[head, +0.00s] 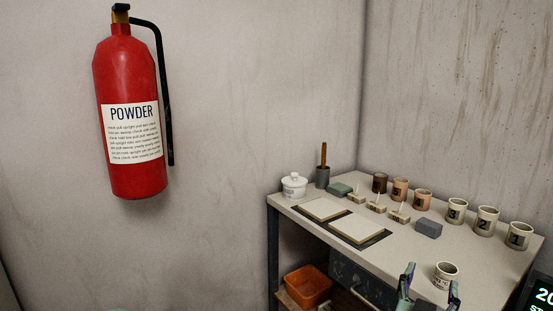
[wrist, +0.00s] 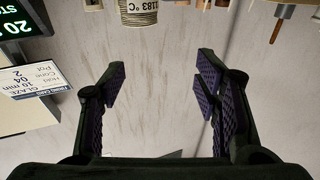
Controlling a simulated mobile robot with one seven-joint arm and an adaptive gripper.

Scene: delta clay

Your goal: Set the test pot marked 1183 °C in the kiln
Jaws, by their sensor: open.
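The test pot marked 1183 °C (wrist: 139,12) shows upside down at the top edge of the wrist view, beyond my fingertips and partly cut off. In the head view a small cream pot (head: 446,274) with partly readable dark print stands upright near the table's front edge. My gripper (head: 431,284) is open at the bottom of the head view, its fingers apart in front of the pot. In the wrist view nothing is between the fingers of my gripper (wrist: 160,78). I cannot make out the kiln chamber.
The grey table (head: 400,253) carries cream cups numbered 3, 2 and 1 (head: 519,236), brown cups (head: 423,199), a grey block (head: 428,229), tiles (head: 357,229) and a lidded white jar (head: 294,185). A lit display (head: 543,296) stands at lower right. A card reading GLAZE (wrist: 35,82) shows in the wrist view.

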